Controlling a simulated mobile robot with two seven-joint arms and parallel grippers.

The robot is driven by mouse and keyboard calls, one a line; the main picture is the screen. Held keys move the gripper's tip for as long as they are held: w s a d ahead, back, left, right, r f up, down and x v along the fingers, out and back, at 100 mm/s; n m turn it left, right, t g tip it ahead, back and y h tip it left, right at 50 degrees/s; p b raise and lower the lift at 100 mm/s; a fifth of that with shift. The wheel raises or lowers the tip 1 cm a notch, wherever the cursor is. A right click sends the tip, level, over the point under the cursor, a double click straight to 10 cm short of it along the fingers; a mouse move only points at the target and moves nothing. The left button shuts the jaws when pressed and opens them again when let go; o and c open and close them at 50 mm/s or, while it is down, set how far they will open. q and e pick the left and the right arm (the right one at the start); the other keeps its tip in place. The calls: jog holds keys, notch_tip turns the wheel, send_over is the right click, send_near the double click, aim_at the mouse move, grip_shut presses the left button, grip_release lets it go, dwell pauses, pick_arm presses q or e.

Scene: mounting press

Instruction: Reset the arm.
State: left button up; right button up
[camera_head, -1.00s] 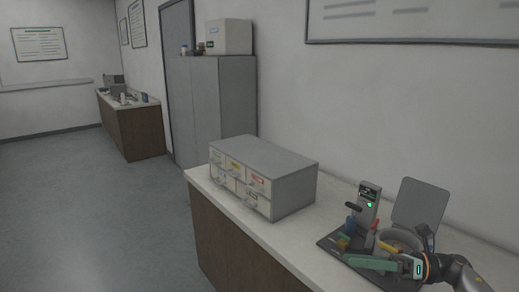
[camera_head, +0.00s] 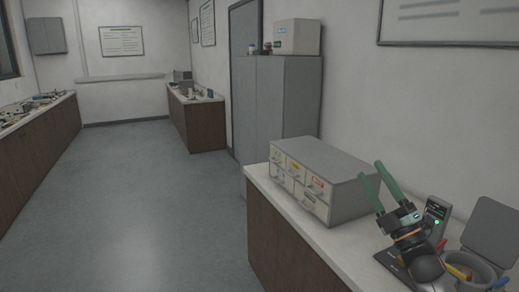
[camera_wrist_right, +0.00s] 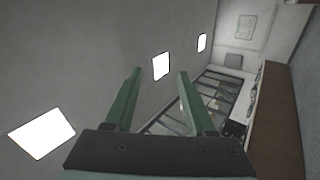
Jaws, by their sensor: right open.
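My right gripper (camera_head: 379,184) is raised above the right end of the counter, with its two green fingers pointing up and spread apart. Nothing is between them. In the right wrist view the open fingers (camera_wrist_right: 160,95) show against the ceiling and its bright lights. The mounting press (camera_head: 437,215), with a small green light, stands behind my right arm and is partly hidden by it. My left gripper is in neither view.
A grey drawer cabinet (camera_head: 325,180) stands on the white counter (camera_head: 285,212), left of my right gripper. A grey bowl (camera_head: 470,266) with tools and an upright grey panel (camera_head: 489,233) are at the right. Open floor (camera_head: 160,215) lies left of the counter.

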jog(key=w+d+f+m+g+h, duration=0.3)
jog(key=d+f+m+h, duration=0.2)
jog(key=f+m+h, duration=0.4)
jog(key=w+d+f+m+g+h, duration=0.4)
jog(key=f+m, duration=0.3)
jog(key=m, duration=0.4)
jog(key=s+a+f+g+y, duration=0.1)
jog(key=s+a+f, duration=0.2)
jog(key=s+f, duration=0.35)
jog(key=s+a+f+n+g, duration=0.1)
jog(key=s+a+f, duration=0.2)
jog(key=s+f, duration=0.35)
jog(key=s+a+f+y, duration=0.1)
jog(key=s+a+f, duration=0.3)
jog(key=f, duration=0.4)
jog(key=s+a+f+g+y, duration=0.1)
jog(key=s+a+f, duration=0.3)
jog(key=s, duration=0.8)
jog(key=s+a+f+m+g, duration=0.1)
jog(key=s+a+f+g, duration=0.2)
jog(key=s, duration=1)
notch_tip(320, 180, down, 3)
jog(key=shift+a+f+y, duration=0.1)
jog(key=shift+a+y, duration=0.3)
